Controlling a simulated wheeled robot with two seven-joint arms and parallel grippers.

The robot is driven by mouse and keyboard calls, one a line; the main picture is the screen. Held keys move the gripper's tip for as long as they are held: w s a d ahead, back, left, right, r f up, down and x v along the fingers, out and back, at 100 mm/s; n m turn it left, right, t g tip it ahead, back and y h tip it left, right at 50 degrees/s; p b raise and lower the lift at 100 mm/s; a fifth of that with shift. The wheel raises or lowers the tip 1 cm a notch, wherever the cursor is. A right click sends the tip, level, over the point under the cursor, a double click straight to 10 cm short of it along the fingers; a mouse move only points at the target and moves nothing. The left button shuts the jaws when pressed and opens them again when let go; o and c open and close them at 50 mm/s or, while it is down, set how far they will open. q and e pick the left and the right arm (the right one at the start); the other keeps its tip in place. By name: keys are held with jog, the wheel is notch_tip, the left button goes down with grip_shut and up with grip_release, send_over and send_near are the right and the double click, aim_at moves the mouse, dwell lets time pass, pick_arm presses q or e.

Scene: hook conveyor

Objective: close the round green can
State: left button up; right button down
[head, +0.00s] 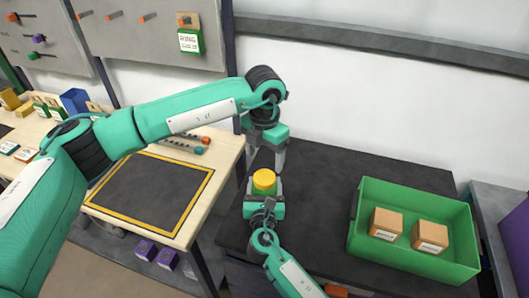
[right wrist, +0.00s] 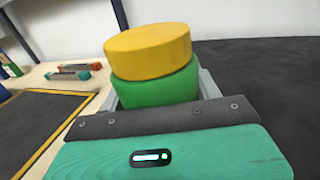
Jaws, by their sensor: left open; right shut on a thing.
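The round green can (right wrist: 158,92) stands in my right gripper, with a yellow lid (right wrist: 148,50) on top of it. In the head view the lid (head: 264,181) hides most of the can. The lid covers the can's top; I cannot tell whether it is fully seated. My right gripper (head: 263,196) is shut around the can's body, over the dark belt. My left gripper (head: 264,162) is open and points down just above and behind the lid, its fingers apart and holding nothing. In the right wrist view the left gripper does not clearly show.
A green crate (head: 362,215) with two cardboard boxes stands to the right on the dark surface (head: 320,185). A wooden table (head: 215,165) with a yellow-edged black mat (head: 150,190) is to the left. The dark surface between can and crate is clear.

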aim_at(264, 177)
pick_arm(q)
notch_tip(264, 177, down, 8)
jog(key=shift+r, duration=0.15)
dwell(0.4)
jog(key=c, duration=1)
jog(key=shift+m, duration=0.9)
jog(key=o, duration=1.2)
notch_tip(264, 177, up, 12)
jog(key=shift+r, duration=0.1)
